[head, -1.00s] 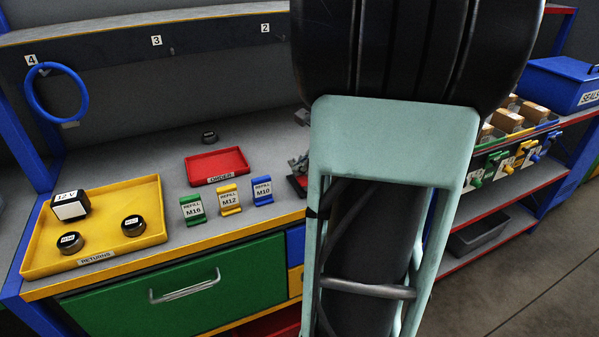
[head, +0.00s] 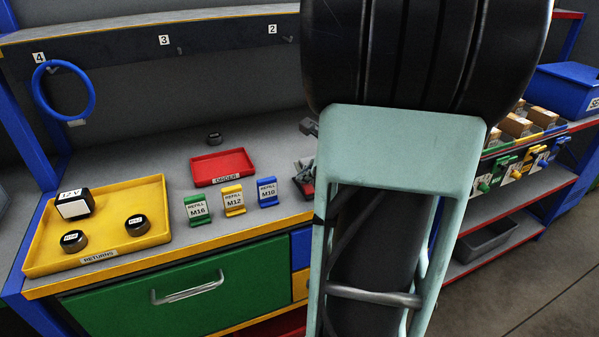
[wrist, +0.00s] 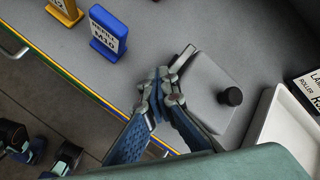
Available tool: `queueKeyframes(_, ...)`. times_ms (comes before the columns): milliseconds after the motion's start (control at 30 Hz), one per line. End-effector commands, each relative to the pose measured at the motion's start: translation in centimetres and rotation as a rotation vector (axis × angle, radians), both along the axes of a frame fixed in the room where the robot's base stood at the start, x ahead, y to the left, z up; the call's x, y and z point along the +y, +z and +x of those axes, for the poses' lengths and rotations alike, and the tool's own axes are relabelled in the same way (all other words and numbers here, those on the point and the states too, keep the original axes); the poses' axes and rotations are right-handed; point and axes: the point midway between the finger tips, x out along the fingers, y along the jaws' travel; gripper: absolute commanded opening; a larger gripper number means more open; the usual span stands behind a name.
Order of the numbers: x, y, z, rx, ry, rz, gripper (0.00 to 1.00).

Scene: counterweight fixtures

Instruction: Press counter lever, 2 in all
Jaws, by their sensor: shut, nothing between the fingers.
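In the wrist view a grey box with a black round knob (wrist: 231,96) on top stands on the bench; it looks like the counter. A short pale metal bar (wrist: 183,58) sticks out at its upper left edge and looks like its lever. My gripper (wrist: 160,88) is shut and empty beside the box's left side, with its tips just below the bar. I cannot tell if the tips touch the bar. No counter reading is visible.
Blue (wrist: 108,32) and yellow (head: 233,201) refill stands are near the bench's front edge. A white tray (wrist: 262,135) lies right of the box. Further left are a red order tray (head: 222,168) and a yellow returns tray (head: 45,240). Bench between box and blue stand is clear.

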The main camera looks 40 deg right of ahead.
Motion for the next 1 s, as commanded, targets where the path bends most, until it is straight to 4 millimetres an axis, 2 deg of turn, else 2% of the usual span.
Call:
queueKeyframes(33,-0.7,-0.3,-0.3,0.005,-0.015,-0.008,0.00)
queueKeyframes(267,-0.9,0.2,-0.3,0.001,-0.019,-0.011,0.00)
queueKeyframes(600,-1.5,2.6,0.0,-0.007,-0.023,-0.017,0.00)
queueKeyframes(1000,-1.5,4.6,0.3,-0.007,-0.014,-0.011,0.00)
